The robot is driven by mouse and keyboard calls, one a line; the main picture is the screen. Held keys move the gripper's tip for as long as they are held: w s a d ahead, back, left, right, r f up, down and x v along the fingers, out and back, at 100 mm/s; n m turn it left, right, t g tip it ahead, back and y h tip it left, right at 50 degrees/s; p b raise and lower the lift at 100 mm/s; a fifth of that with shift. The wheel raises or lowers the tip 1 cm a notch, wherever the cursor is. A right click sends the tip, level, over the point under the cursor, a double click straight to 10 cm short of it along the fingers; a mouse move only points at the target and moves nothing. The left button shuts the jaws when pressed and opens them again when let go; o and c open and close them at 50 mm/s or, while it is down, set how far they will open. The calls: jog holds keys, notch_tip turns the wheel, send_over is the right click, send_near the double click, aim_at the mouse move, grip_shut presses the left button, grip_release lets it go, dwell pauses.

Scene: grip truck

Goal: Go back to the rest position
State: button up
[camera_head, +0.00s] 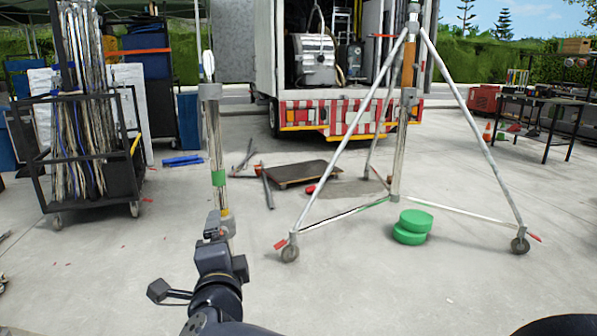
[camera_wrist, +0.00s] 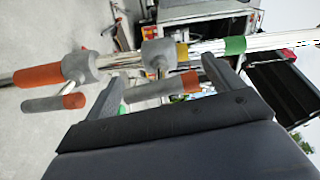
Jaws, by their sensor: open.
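My gripper (camera_head: 213,225) is at the lower left of the head view, at the end of my dark arm. It is in front of the lower part of an upright metal pole (camera_head: 213,135) with a green band. In the wrist view my gripper (camera_wrist: 162,70) has its two dark fingers spread apart. The pole (camera_wrist: 285,40) runs across that view, with grey clamps and an orange-tipped handle (camera_wrist: 175,88) showing between the fingers. I cannot tell whether the fingers touch the handle. Nothing is visibly clamped.
A wheeled tripod stand (camera_head: 470,105) is to the right, with green round discs (camera_head: 411,235) at its foot. A black cart (camera_head: 135,150) of poles is at left. A flat dark dolly (camera_head: 300,173) lies behind. The near concrete floor is mostly clear.

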jog(key=s+d+p, duration=0.2)
jog(key=s, duration=0.8)
jog(key=shift+n, duration=0.3)
jog(key=w, duration=0.3)
jog(key=w+a+b, duration=0.1)
jog(key=w, duration=0.3)
jog(key=w+a, duration=0.1)
jog(key=w, duration=0.3)
jog(key=shift+w+a+r, duration=0.1)
jog(key=shift+w+r, duration=0.05)
jog(key=shift+r, duration=0.05)
jog(key=shift+n+p, duration=0.7)
jog(key=shift+n, duration=0.3)
jog(key=n+p, duration=0.5)
jog(key=shift+n, duration=0.3)
jog(key=n+p, duration=0.7)
jog(key=p, duration=0.1)
jog(key=shift+n, duration=0.3)
jog(key=s+d, duration=0.1)
jog(key=s, duration=0.6)
jog(key=shift+d+f, duration=0.15)
jog(key=shift+f, duration=0.05)
jog(key=shift+r, duration=0.1)
